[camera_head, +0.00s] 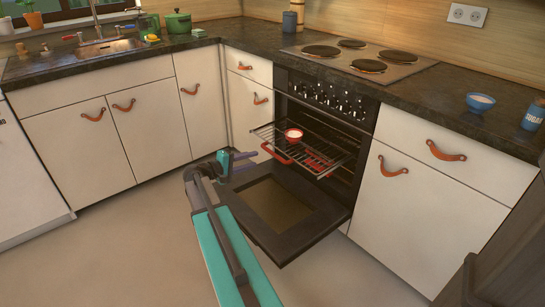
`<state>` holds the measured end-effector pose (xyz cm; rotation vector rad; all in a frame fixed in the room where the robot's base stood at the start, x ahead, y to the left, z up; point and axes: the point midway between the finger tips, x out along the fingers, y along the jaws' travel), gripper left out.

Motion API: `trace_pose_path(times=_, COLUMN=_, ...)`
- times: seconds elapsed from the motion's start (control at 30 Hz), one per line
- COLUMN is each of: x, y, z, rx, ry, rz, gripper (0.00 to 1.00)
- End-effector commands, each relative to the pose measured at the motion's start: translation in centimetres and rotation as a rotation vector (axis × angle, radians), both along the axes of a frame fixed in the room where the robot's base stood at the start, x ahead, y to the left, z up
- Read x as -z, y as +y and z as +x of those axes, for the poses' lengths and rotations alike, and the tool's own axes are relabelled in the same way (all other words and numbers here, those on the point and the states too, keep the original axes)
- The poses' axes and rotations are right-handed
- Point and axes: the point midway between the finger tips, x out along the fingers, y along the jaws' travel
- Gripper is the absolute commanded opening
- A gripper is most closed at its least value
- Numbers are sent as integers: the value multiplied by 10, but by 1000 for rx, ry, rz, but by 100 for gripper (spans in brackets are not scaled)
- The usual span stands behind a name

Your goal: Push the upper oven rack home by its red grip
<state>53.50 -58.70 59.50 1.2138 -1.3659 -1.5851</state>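The upper oven rack (262,132) is a wire shelf slid part of the way out of the oven. Its red grip (275,154) is on the front edge, toward the left. A small red dish with pale contents (293,134) stands on the rack. My gripper (254,159) is just left of the red grip, with its two fingers pointing toward it. The fingers look apart with nothing between them. I cannot tell whether a finger touches the grip.
The oven door (318,228) hangs open below the rack. A second red part (327,174) shows lower right of the rack. Drawers and cupboards with leather pulls (394,166) flank the oven. Floor in front is clear.

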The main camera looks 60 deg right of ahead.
Motion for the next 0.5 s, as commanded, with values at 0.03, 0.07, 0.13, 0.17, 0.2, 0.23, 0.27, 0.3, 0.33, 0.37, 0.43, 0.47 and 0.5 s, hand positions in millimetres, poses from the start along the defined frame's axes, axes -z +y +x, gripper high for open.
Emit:
trace_pose_path(times=0.03, x=2, y=-5, z=-2, rx=2, ry=0, rz=0, gripper=32)
trace_pose_path(times=0.07, x=3, y=-8, z=-3, rx=1, ry=0, rz=0, gripper=32)
trace_pose_path(times=0.13, x=5, y=-16, z=-5, rx=1, ry=0, rz=0, gripper=32)
trace_pose_path(times=0.17, x=6, y=-20, z=-6, rx=2, ry=0, rz=0, gripper=32)
trace_pose_path(times=0.2, x=7, y=-26, z=-8, rx=2, ry=0, rz=0, gripper=32)
trace_pose_path(times=0.23, x=8, y=-29, z=-10, rx=2, ry=0, rz=0, gripper=32)
trace_pose_path(times=0.27, x=9, y=-33, z=-11, rx=1, ry=0, rz=0, gripper=32)
trace_pose_path(times=0.3, x=10, y=-39, z=-12, rx=1, ry=0, rz=1, gripper=32)
trace_pose_path(times=0.33, x=11, y=-43, z=-14, rx=2, ry=-1, rz=1, gripper=32)
trace_pose_path(times=0.37, x=12, y=-47, z=-16, rx=3, ry=-1, rz=1, gripper=32)
trace_pose_path(times=0.43, x=14, y=-56, z=-18, rx=1, ry=-1, rz=1, gripper=32)
trace_pose_path(times=0.47, x=15, y=-60, z=-19, rx=1, ry=-1, rz=1, gripper=32)
trace_pose_path(times=0.5, x=16, y=-66, z=-22, rx=2, ry=-1, rz=1, gripper=32)
